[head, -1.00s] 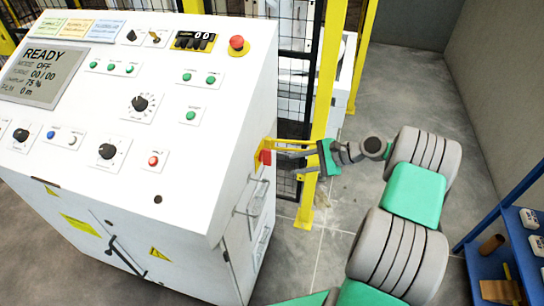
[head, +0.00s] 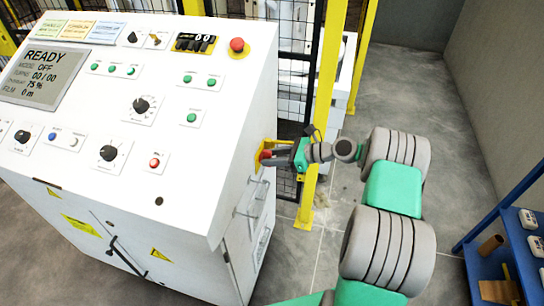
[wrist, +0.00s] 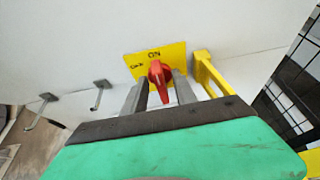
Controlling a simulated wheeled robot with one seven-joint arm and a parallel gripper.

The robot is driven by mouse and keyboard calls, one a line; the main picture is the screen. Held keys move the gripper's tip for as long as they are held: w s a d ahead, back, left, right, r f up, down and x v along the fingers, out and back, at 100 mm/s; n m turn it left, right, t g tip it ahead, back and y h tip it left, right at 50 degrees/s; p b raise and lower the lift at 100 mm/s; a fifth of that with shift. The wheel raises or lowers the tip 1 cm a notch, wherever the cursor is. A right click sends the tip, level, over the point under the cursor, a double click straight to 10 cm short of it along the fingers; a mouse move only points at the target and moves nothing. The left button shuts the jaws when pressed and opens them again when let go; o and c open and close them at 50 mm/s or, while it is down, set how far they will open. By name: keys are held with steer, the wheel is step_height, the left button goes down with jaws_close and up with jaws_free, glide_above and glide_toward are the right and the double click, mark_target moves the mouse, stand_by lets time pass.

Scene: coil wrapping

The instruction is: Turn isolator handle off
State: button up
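The red isolator handle (wrist: 160,75) sits on a yellow plate (wrist: 136,62) on the side wall of the white cabinet. In the wrist view it stands roughly upright, its top near the "ON" lettering; another label on the plate is too small to read surely. My gripper (wrist: 161,90) is open, one grey finger on each side of the handle, with no clear grip on it. In the head view my gripper (head: 279,156) reaches the cabinet side from the right and partly hides the handle (head: 264,156).
A yellow bracket (wrist: 213,78) juts from the wall close to the right finger. Metal hooks (wrist: 98,92) stick out at left. In the head view a yellow post (head: 324,110) and mesh fence stand behind my gripper. A blue shelf (head: 500,240) is at right.

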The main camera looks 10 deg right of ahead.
steer(key=shift+c, duration=0.4)
jaws_close()
steer(key=shift+s, duration=0.1)
stand_by(0.3)
steer(key=n+t+b, duration=0.2)
steer(key=n+b, duration=0.2)
steer(key=f+n+t+b, duration=0.1)
steer(key=n+t+b, duration=0.2)
steer(key=n+b, duration=0.2)
steer(key=s+n+t+b, duration=0.1)
steer(key=n+t+b, duration=0.1)
steer(key=n+b, duration=0.2)
steer(key=shift+a+f+h+b, duration=0.3)
steer(key=shift+h+b, duration=0.1)
steer(key=shift+b, duration=0.35)
steer(key=shift+r+n, duration=0.15)
steer(key=shift+n, duration=0.25)
steer(key=shift+o, duration=0.4)
jaws_free()
